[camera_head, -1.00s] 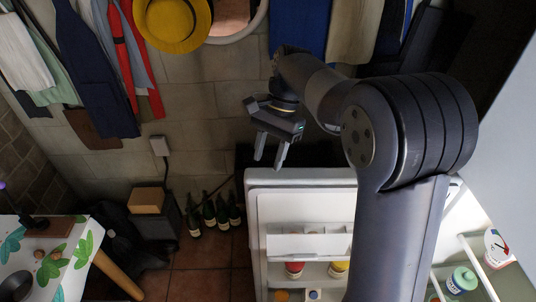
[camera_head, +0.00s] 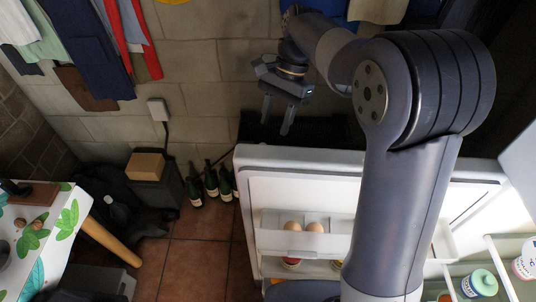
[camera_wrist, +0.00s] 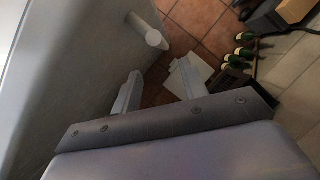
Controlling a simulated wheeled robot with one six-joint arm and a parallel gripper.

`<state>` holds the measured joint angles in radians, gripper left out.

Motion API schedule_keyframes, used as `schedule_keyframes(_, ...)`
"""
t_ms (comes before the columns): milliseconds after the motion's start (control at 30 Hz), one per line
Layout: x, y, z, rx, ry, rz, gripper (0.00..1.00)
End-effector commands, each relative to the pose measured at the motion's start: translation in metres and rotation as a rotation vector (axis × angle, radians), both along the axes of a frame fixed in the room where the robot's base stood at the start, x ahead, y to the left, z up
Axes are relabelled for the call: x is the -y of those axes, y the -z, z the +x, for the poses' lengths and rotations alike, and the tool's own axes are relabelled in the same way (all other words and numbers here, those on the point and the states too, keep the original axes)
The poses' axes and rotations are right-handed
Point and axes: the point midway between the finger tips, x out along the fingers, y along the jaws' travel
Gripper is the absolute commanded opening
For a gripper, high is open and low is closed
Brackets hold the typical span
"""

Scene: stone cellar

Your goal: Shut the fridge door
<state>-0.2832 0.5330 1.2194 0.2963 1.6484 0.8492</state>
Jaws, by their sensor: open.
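The fridge door (camera_head: 330,187) stands open in the head view, its inner side with door shelves facing me. Eggs sit in its upper shelf, and part of the door is hidden behind my arm. My gripper (camera_head: 277,116) is open and empty, just beyond the door's top edge near its left end. In the wrist view my gripper's two fingers (camera_wrist: 157,90) are spread, with the door's grey outer face (camera_wrist: 75,70) to the left. A round-ended handle (camera_wrist: 147,30) sticks out from that face, ahead of the fingers and apart from them.
Several dark bottles (camera_head: 211,180) stand on the tiled floor by the wall, beside a dark box with a cardboard box (camera_head: 146,166) on it. A patterned table (camera_head: 62,222) is at the left. Jars (camera_head: 480,283) stand inside the fridge at right.

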Motion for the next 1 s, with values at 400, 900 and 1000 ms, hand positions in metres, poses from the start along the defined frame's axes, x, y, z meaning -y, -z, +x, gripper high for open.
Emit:
schedule_keyframes(400, -0.015, 0.063, -0.023, -0.003, -0.002, -0.001, 0.41)
schedule_keyframes(900, -0.022, 0.097, -0.034, 0.0, -0.001, 0.0, 0.41)
schedule_keyframes(1000, -0.022, 0.097, -0.034, 0.0, -0.001, 0.0, 0.41)
